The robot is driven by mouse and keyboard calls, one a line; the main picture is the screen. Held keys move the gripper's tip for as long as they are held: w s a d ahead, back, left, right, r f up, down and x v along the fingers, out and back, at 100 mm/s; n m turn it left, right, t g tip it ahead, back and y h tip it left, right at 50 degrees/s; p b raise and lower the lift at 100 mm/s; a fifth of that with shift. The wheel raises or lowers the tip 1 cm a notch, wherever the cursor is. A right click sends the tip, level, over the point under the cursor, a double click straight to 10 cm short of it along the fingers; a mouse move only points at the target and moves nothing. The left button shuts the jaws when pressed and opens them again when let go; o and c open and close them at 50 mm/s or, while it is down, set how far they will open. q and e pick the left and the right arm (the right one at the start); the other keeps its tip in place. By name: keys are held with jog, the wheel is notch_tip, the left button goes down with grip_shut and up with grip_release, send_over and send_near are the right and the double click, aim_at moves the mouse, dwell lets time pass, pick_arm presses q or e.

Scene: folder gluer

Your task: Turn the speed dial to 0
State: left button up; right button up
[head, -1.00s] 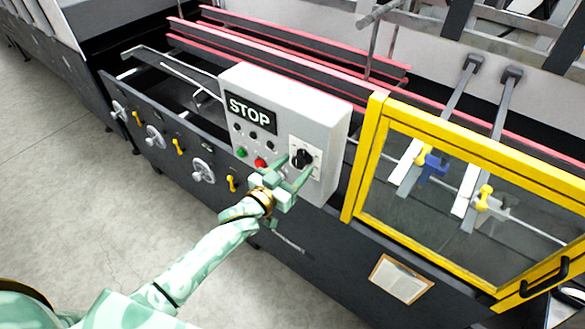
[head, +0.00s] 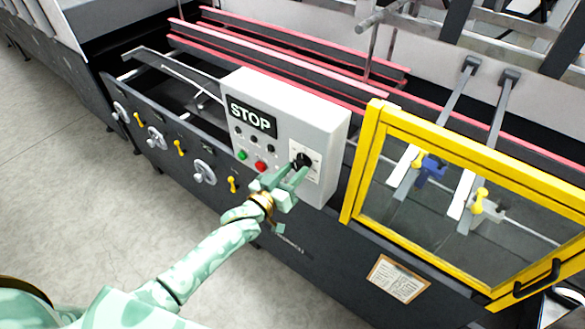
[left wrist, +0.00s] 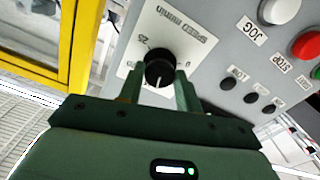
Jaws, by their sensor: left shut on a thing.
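The speed dial (head: 302,160) is a black round knob on a white plate, on the right part of the grey control box. In the left wrist view the dial (left wrist: 159,66) shows between my fingers, with "speed" lettering, a 25 mark and a 0 mark on its plate. A pale line shows on the knob's side toward my gripper; its exact reading is hard to tell. My left gripper (head: 294,171) is shut on the dial, one finger on either side. The left wrist view also shows this gripper (left wrist: 159,87). My right gripper is not in view.
The control box (head: 333,140) bears a STOP sign (head: 252,116), a red button (head: 261,167) and a green button (head: 242,155) left of the dial. A yellow-framed guard (head: 363,165) stands close on the right. Open floor (head: 75,190) lies at the left.

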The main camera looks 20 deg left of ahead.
pick_arm(q)
jog(key=n+p, duration=0.2)
jog(key=n, duration=0.2)
jog(key=shift+r+n, duration=0.1)
jog(key=shift+n, duration=0.2)
jog(key=n, duration=0.2)
jog(key=shift+n+p, duration=0.3)
jog(key=shift+n, duration=0.1)
jog(key=n, duration=0.2)
jog(key=shift+n, duration=0.4)
jog(key=n, duration=0.5)
jog(key=shift+n+b, duration=0.9)
jog(key=shift+n, duration=1.9)
jog(key=o, duration=1)
jog(key=shift+s, duration=0.1)
